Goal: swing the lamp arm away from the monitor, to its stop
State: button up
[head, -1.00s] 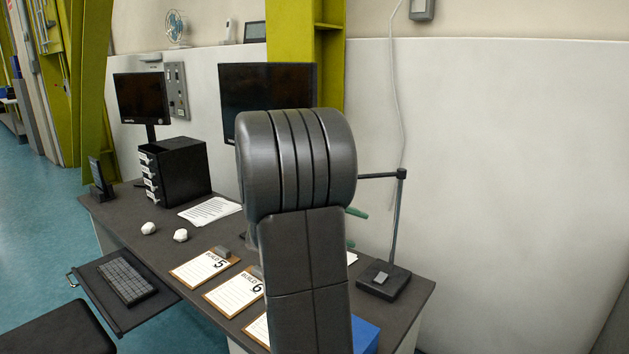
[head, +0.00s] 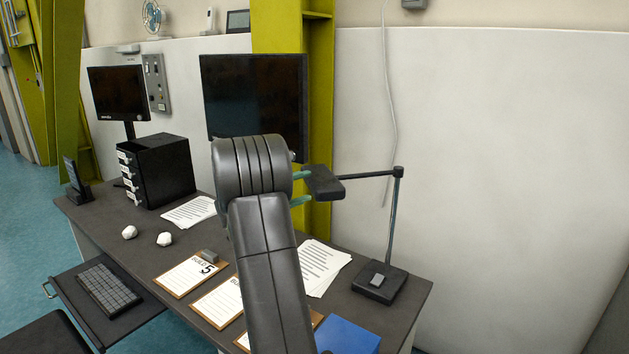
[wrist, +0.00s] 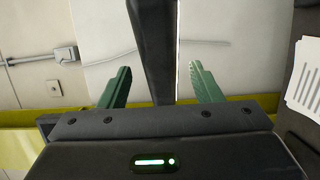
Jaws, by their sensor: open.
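The desk lamp has a black base (head: 380,285), an upright post and a thin horizontal lamp arm (head: 368,175) pointing left from the post top. Its flat dark lamp head (head: 325,184) is at the arm's left end, right of the monitor (head: 254,97) in the picture. My gripper (head: 305,187) is open, its green fingers at the left end of the lamp head. In the wrist view a dark bar, likely the lamp head, stands between the open fingers (wrist: 162,86), with gaps on both sides. Contact cannot be told. My arm hides part of the monitor and desk.
The grey desk (head: 345,300) holds papers (head: 318,264), clipboards (head: 190,276), a blue box (head: 347,335) and a black drawer unit (head: 157,170). A keyboard tray (head: 108,290) sticks out at the front left. The wall right of the lamp is clear.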

jog(key=shift+p+x, duration=0.4)
jog(key=shift+x, duration=1.95)
